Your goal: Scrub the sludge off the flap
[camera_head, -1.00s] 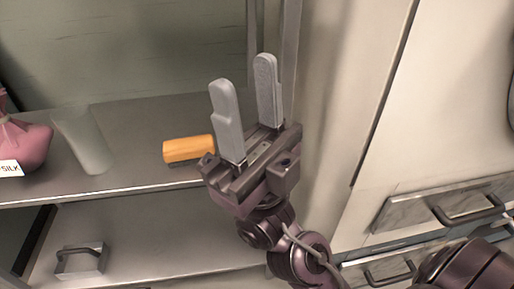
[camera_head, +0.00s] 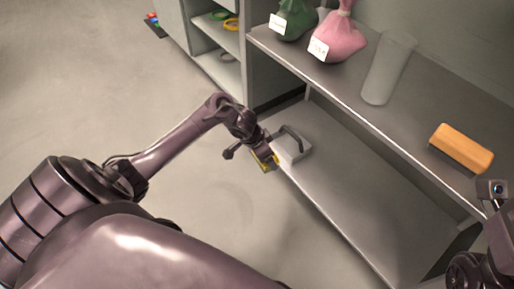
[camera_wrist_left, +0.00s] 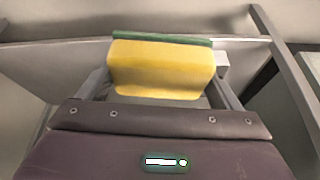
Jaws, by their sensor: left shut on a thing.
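My left gripper (camera_head: 268,155) is low at the front edge of the lower shelf. It is shut on a yellow sponge (camera_head: 266,163) with a green scrub layer. In the left wrist view the sponge (camera_wrist_left: 160,68) sits between the two fingers, green side away from the palm. A pale grey block with a dark handle (camera_head: 292,147) stands on the shelf right beside the gripper; I cannot tell whether they touch. My right gripper is only partly in view at the right edge, its fingertips out of frame. I cannot make out a flap or sludge.
The upper shelf (camera_head: 345,85) holds a green bag (camera_head: 292,20), a pink bag (camera_head: 340,38), a translucent cup (camera_head: 388,68) and an orange block (camera_head: 461,148). The lower shelf (camera_head: 345,190) is mostly bare. Open floor (camera_head: 110,90) lies to the left.

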